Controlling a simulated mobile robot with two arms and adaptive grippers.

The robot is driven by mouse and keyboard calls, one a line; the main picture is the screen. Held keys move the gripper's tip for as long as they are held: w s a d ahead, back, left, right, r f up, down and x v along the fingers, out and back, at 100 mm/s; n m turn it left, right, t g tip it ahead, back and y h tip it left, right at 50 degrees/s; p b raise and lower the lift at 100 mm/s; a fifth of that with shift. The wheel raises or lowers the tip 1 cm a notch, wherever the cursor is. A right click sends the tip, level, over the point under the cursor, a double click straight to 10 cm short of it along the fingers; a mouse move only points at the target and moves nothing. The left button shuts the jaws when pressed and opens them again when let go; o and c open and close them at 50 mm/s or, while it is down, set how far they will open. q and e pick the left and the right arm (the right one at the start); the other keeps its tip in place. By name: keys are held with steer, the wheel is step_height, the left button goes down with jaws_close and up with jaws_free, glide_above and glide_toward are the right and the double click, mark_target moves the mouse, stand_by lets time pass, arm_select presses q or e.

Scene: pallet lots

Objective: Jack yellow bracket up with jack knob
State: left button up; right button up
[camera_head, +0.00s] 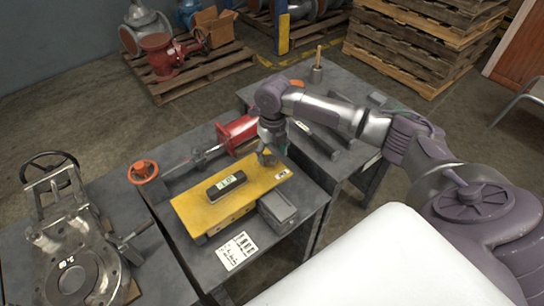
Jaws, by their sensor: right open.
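The yellow bracket (210,212) lies as a flat plate on the grey table in the middle of the view. A digital level (225,185) with a lit display rests on top of it. An orange-red round knob (143,172) sits at the left end of a shaft behind the bracket; I take it as the jack knob. The shaft leads right to a red jack body (237,131). My right gripper (266,157) is open and points down over the bracket's far right part, well to the right of the knob. Whether it touches the bracket cannot be told. My left gripper is not in view.
A grey box (277,209) stands at the bracket's right front corner, with a paper sheet (237,250) nearby. A large metal valve (70,255) with a black handwheel stands at left. Another grey table (345,160) stands at right. Pallets (405,45) are behind.

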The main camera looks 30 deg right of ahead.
steer(key=shift+f, duration=0.95)
steer(key=shift+c, duration=0.2)
steer(key=c, duration=1.1)
steer(key=shift+r, duration=0.1)
